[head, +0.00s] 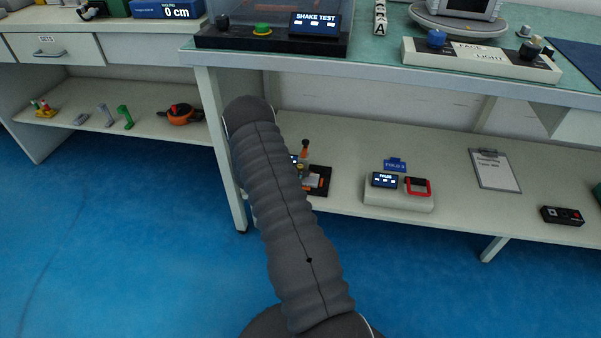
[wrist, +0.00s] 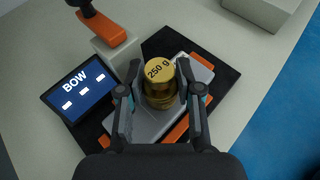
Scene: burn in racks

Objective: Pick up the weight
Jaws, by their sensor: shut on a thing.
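The weight (wrist: 159,70) is a brass-coloured cylinder marked "250 g", seen from above in the wrist view. My gripper (wrist: 159,82) has one finger on each side of it and is shut on it. The weight is over a grey plate with orange edges (wrist: 150,122) on a black base; I cannot tell whether it touches the plate. More brass shows just under its top part.
A small screen reading "BOW" (wrist: 80,90) stands left of the weight, with an orange-topped post (wrist: 108,42) beside it. In the head view the lower shelf holds a white box (head: 398,200), a clipboard (head: 494,169) and a black device (head: 562,215). The benchtop (head: 420,78) overhangs the shelf.

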